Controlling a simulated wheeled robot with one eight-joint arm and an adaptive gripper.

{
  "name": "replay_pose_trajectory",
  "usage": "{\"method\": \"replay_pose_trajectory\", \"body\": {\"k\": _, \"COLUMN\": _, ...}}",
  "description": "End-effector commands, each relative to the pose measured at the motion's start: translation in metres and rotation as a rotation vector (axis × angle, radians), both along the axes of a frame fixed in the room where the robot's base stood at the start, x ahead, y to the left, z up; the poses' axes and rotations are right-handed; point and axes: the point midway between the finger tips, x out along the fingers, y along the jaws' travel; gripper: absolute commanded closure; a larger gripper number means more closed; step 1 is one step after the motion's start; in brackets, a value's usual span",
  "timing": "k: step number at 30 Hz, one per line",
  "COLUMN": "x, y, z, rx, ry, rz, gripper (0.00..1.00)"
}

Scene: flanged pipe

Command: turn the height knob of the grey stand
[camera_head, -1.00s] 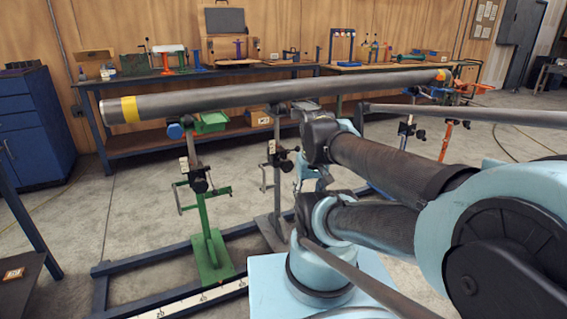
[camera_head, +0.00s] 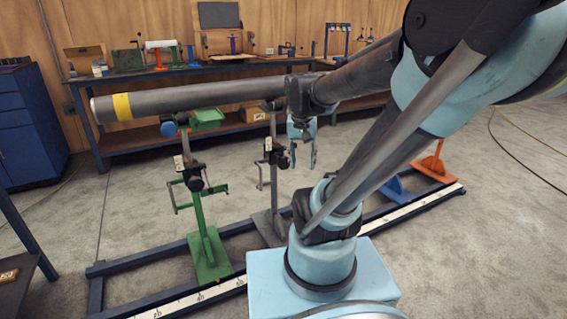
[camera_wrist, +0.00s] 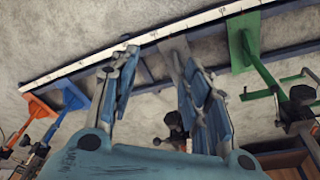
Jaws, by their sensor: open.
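The grey stand (camera_head: 274,195) stands upright on the floor rail under the pipe (camera_head: 190,98). Its black height knob (camera_head: 283,162) sits partway up the post, on the right side in the head view. My gripper (camera_head: 304,165) points down just right of the knob, with its two fingers spread and nothing between them. In the wrist view, my open fingers (camera_wrist: 160,95) frame the black knob part (camera_wrist: 176,121), which lies beyond them. The grey stand's foot (camera_wrist: 172,48) shows above, and the right finger hides part of the post. I cannot tell whether a finger touches the knob.
A green stand (camera_head: 207,245) stands left of the grey one. Blue (camera_head: 397,190) and orange (camera_head: 433,165) stands are to the right. A dark blue rail with a white scale strip (camera_head: 190,302) runs along the floor. A workbench (camera_head: 140,80) lines the wall.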

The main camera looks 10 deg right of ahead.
Motion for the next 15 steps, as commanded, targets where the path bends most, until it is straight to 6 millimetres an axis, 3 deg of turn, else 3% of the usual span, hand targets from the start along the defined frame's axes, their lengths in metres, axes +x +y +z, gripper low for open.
{"method": "replay_pose_trajectory", "body": {"k": 7, "x": 0.057, "y": 0.002, "z": 0.019, "rx": -0.022, "ry": -0.004, "rz": -0.164, "gripper": 0.57}}
{"method": "replay_pose_trajectory", "body": {"k": 15, "x": 0.12, "y": 0.009, "z": 0.026, "rx": -0.048, "ry": -0.022, "rz": -0.344, "gripper": 0.57}}
